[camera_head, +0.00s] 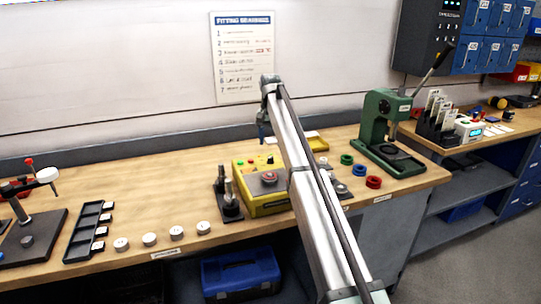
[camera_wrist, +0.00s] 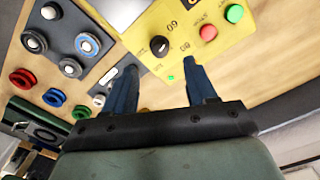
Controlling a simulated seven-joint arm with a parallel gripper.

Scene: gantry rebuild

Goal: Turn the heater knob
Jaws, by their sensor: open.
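The heater is a yellow box (camera_head: 246,188) on the middle of the bench; its yellow panel also shows in the wrist view (camera_wrist: 183,14). The heater knob (camera_wrist: 159,46) is a small round black knob with a light mark, between printed numbers on the panel. It shows as a dark dot at the box's back in the head view (camera_head: 270,160). My gripper (camera_wrist: 161,68) is open and empty. Its two blue fingers stand apart, and the knob appears just beyond the gap between their tips. In the head view the gripper (camera_head: 262,138) hangs above the box's rear.
A red button (camera_wrist: 208,33) and a green button (camera_wrist: 234,13) sit beside the knob. Red, blue and green rings (camera_head: 373,182) lie right of the heater. A dark stand with metal posts (camera_head: 230,200) is close on its left. A green press (camera_head: 385,130) stands farther right.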

